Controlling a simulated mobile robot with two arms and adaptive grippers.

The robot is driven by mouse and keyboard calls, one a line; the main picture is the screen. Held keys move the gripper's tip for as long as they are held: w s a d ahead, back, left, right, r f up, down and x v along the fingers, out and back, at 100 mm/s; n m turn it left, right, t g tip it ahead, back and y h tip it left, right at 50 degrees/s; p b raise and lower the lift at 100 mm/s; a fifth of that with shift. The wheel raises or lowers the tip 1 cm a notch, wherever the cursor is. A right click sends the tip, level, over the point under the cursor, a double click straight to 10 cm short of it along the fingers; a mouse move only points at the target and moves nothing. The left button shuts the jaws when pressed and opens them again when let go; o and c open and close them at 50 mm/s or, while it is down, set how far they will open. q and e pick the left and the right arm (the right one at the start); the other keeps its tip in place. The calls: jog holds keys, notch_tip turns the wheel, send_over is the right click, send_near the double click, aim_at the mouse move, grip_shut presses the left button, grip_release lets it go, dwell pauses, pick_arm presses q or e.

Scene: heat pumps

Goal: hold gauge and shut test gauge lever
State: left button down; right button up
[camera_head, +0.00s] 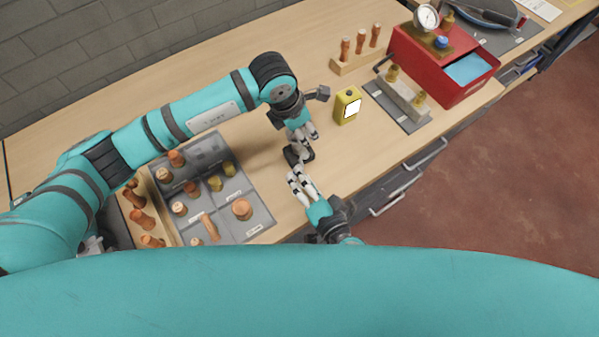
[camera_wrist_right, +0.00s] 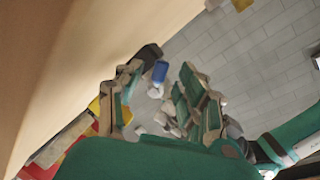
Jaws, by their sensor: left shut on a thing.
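My left gripper (camera_head: 302,138) is shut on a small dark object, which I take for the test gauge (camera_head: 294,155), and holds it over the bench. Its face is not readable. In the right wrist view, a dark body (camera_wrist_right: 148,54) with a blue part (camera_wrist_right: 160,71), seemingly the lever, shows between my right gripper's fingers. My right gripper (camera_head: 297,178) is just below the gauge in the head view. Its fingers are spread apart in the right wrist view (camera_wrist_right: 161,76), with a visible gap around the blue part. Lever contact cannot be told.
A yellow device (camera_head: 347,106) stands right of the grippers. Further right are a brass-fitted block (camera_head: 403,98) and a red case (camera_head: 466,92) with a round dial (camera_head: 426,17) on top. A grey mat (camera_head: 258,208) with copper fittings lies left. Drawer handles line the front edge.

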jog(key=shift+x, duration=1)
grip_shut()
